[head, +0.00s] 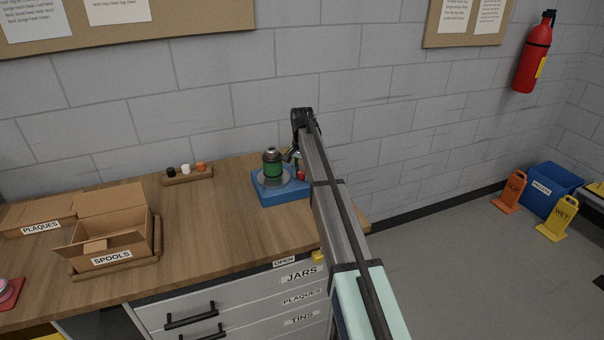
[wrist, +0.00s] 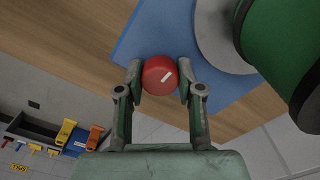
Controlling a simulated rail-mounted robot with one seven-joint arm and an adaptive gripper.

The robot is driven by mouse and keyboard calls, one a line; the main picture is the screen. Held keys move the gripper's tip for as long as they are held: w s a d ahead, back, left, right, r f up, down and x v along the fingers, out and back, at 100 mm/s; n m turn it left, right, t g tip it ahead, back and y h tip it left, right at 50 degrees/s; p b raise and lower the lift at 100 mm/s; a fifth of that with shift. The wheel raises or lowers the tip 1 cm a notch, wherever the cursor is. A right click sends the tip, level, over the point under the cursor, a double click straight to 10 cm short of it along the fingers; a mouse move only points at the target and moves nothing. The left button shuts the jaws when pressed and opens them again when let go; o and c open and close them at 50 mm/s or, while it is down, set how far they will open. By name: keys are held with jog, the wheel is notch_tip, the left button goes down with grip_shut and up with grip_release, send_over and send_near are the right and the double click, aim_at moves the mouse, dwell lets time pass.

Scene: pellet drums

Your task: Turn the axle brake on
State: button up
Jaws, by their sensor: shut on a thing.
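The axle brake appears as a round red knob (wrist: 158,77) with a short white diagonal mark, at the edge of a blue base (wrist: 158,28) in the wrist view. My gripper (wrist: 160,70) is shut on the red knob, with one finger on each side of it. In the head view the red knob (head: 301,175) shows at the right of the blue base (head: 268,197). A green drum with a dark top (head: 272,165) stands on a grey disc on that base; its green side (wrist: 282,40) also shows in the wrist view. My arm hides part of the base's right side.
The base stands near the right end of the wooden bench (head: 215,225), close to the wall. A small rack with black, white and orange pieces (head: 187,175) and an open SPOOLS box (head: 110,258) stand to the left. Bench between box and base is clear.

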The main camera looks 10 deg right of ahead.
aim_at(302, 172)
jog(key=o, duration=1.1)
jog(key=shift+f, duration=0.1)
jog(key=shift+o, duration=0.2)
notch_tip(302, 172, up, 12)
